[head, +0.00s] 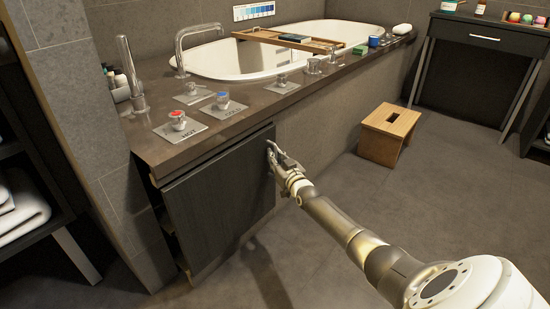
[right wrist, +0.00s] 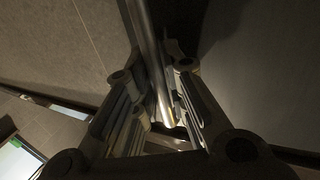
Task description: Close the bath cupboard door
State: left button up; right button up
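The dark bath cupboard door (head: 220,200) is under the near end of the bath counter. It stands ajar, with a gap showing light wooden edges of the cupboard (head: 183,255) at its lower left. My right gripper (head: 273,157) is at the upper right edge of the door. In the right wrist view, a shiny metal bar, seemingly the door handle (right wrist: 153,65), runs between the fingers of the right gripper (right wrist: 157,85), which look closed around it. The fingertip contact is partly hidden. My left gripper is not in view.
The counter (head: 165,150) carries red and blue taps above the door. A wooden stool (head: 388,135) stands on the floor at the right. A shelf with towels (head: 20,205) is at the left. The floor before the door is clear.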

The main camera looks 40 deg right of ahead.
jog(key=shift+w+a+r, duration=0.1)
jog(key=shift+w+a, duration=0.05)
jog(key=shift+w, duration=0.05)
dwell(0.4)
